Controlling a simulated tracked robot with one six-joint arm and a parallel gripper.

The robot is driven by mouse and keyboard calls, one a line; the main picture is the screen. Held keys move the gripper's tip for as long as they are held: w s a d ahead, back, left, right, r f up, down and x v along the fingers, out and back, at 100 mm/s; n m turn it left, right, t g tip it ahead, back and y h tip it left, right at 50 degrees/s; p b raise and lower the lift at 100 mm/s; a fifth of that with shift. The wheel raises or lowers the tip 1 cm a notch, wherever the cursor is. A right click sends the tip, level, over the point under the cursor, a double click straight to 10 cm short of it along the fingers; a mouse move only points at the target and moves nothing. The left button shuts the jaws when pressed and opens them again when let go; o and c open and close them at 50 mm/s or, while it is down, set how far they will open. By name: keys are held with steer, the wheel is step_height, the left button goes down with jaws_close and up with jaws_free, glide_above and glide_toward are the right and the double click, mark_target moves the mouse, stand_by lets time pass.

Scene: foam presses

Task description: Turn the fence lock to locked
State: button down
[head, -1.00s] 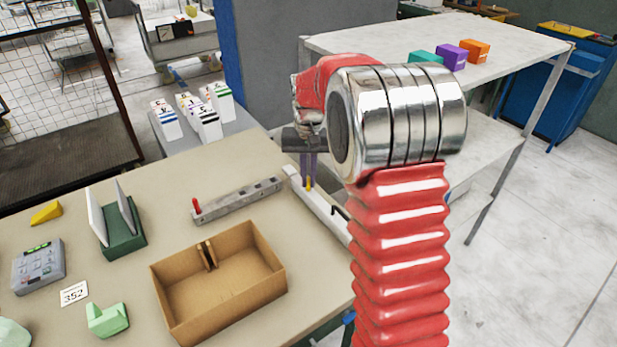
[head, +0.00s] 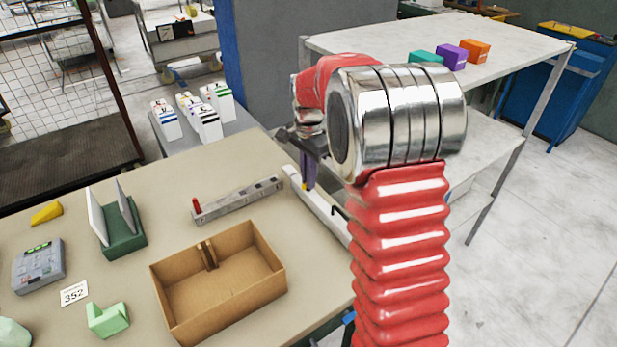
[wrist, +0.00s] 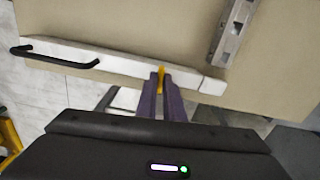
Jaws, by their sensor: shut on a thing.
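The fence is a long white bar (head: 325,207) along the right edge of the table, and it crosses the wrist view (wrist: 118,64). Its lock is a small yellow piece (wrist: 161,71) on the bar, largely covered by my fingers. My gripper (wrist: 160,84) has two purple fingers shut on the yellow lock. In the head view my gripper (head: 307,184) is over the far end of the bar, partly hidden by my arm. Which way the lock is turned cannot be told.
A black handle (wrist: 60,66) is on the white bar. A grey rail (head: 240,199) with a red knob lies left of the bar. An open cardboard box (head: 178,310) and a green holder (head: 125,242) stand on the table. Open floor is to the right.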

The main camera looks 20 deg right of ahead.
steer(key=shift+m, duration=0.5)
steer(key=c, duration=1.9)
jaws_free()
steer(key=shift+o, duration=0.2)
steer(key=shift+r, duration=0.1)
step_height(320, 180, up, 14)
steer(key=shift+f, duration=0.2)
